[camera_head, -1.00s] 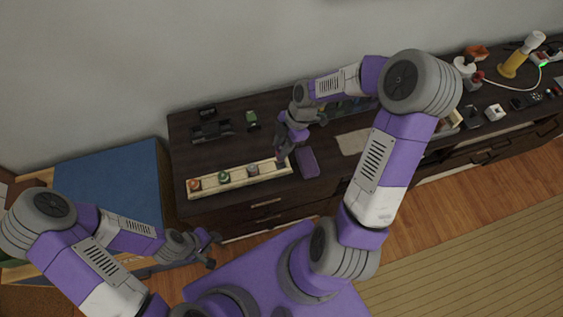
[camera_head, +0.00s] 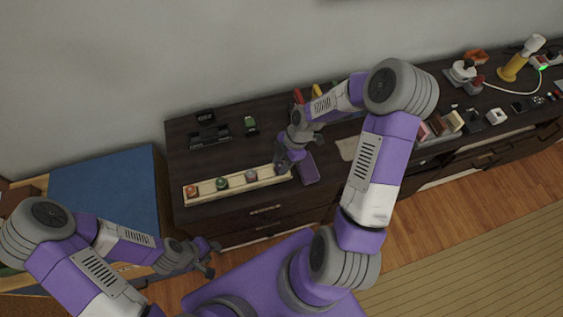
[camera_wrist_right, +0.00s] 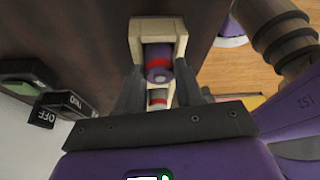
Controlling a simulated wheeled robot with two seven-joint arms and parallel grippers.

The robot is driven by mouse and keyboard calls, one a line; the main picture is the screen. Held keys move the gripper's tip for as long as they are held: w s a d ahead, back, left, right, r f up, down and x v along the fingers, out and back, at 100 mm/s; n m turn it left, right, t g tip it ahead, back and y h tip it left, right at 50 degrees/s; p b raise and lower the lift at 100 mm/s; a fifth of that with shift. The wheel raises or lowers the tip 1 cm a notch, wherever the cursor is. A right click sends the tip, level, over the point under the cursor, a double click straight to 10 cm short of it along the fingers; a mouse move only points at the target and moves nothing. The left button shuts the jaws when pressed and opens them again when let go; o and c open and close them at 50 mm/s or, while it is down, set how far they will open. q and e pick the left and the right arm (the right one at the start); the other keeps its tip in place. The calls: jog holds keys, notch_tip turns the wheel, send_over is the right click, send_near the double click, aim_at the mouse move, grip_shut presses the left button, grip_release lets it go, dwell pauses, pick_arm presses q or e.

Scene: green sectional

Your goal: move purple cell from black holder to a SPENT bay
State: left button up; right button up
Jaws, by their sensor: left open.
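The purple cell (camera_wrist_right: 158,62), with a red band, stands in the end bay of the long cream tray (camera_wrist_right: 138,25) in the right wrist view. In the head view the tray (camera_head: 235,190) lies along the front of the dark cabinet. My right gripper (camera_head: 284,164) is low over the tray's right end and hides that bay. In the wrist view its fingers (camera_wrist_right: 160,80) are on either side of the cell; whether they press on it is unclear. The black holder (camera_head: 210,136) is behind the tray, with no purple visible in it. My left gripper (camera_head: 212,259) is open and empty, in front of the cabinet.
Other cells stand in the tray: orange (camera_head: 192,191), green (camera_head: 222,183) and grey-pink (camera_head: 251,175). A small green-topped item (camera_head: 250,125) stands behind the tray. Several items crowd the cabinet's right end.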

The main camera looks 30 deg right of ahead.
jog(key=o, duration=0.3)
jog(key=shift+o, duration=0.2)
jog(key=shift+r, duration=0.3)
jog(key=p+v, duration=0.3)
jog(key=v, duration=0.8)
jog(key=shift+d+r, duration=0.15)
jog(key=shift+r, duration=0.2)
